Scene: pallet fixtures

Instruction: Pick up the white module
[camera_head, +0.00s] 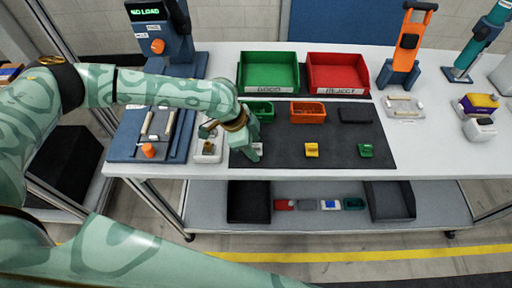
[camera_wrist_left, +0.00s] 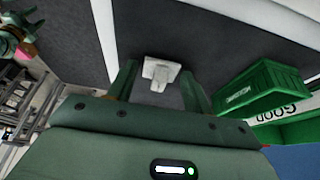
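The white module (camera_head: 258,149) is a small white block on the left part of the dark mat (camera_head: 285,160). In the left wrist view the white module (camera_wrist_left: 161,72) lies between the two fingers, with a gap on each side. My left gripper (camera_head: 250,150) is over it, pointing down, and partly hides it in the head view. In the left wrist view my left gripper (camera_wrist_left: 160,85) is open and empty. Contact with the module cannot be made out. My right gripper is not in view.
A yellow module (camera_head: 312,150) and a green module (camera_head: 365,151) sit farther right on the mat. Behind them are a small green bin (camera_head: 262,110), an orange bin (camera_head: 308,112) and a black bin (camera_head: 356,114). A white tray (camera_head: 208,157) stands close left of my gripper.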

